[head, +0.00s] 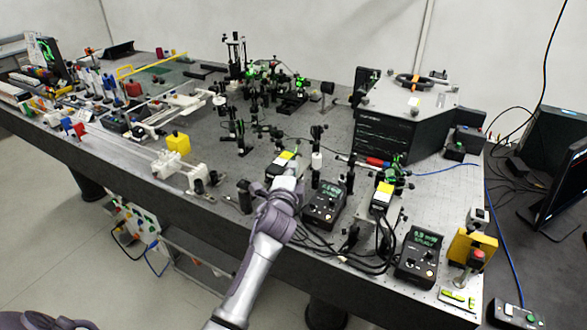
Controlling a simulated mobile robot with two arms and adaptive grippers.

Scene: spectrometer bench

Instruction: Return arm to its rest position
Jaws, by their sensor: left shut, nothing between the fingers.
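My left arm comes in from the bottom edge and reaches over the front edge of the optical table (222,198). My left gripper (286,180) is at its far end, shut, with nothing seen held in it. It is close to a yellow-and-white-topped device (285,159) just beyond it; I cannot tell whether they touch. A black controller with a green display (325,203) stands just right of the gripper. My right gripper is not in view.
Several optical mounts (240,135) stand behind the gripper. A large black box (383,137) stands at the back right. A second controller (419,257), cables and a yellow emergency-stop box (470,247) are on the right. A white rail with a yellow block (178,143) lies left. Floor is free in front.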

